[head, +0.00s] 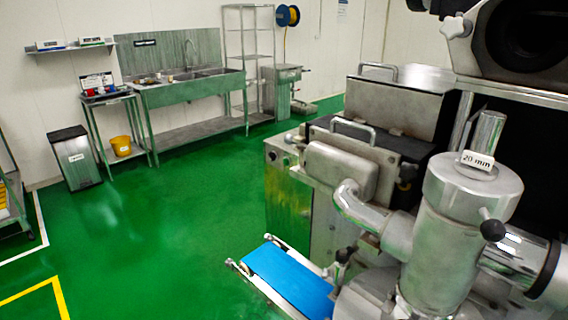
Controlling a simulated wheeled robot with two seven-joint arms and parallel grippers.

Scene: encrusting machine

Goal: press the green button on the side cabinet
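The encrusting machine (440,240) fills the right side of the head view, with a steel cylinder labelled "20 mm". A steel cabinet side (288,205) faces left below the machine's lidded hoppers. A small round fitting (272,156) shows high on that cabinet side. The green floor reflects in the cabinet's lower metal. Neither of my grippers is in view.
A blue conveyor belt (290,280) juts out at the machine's lower left. Green floor (170,235) lies open to the left.

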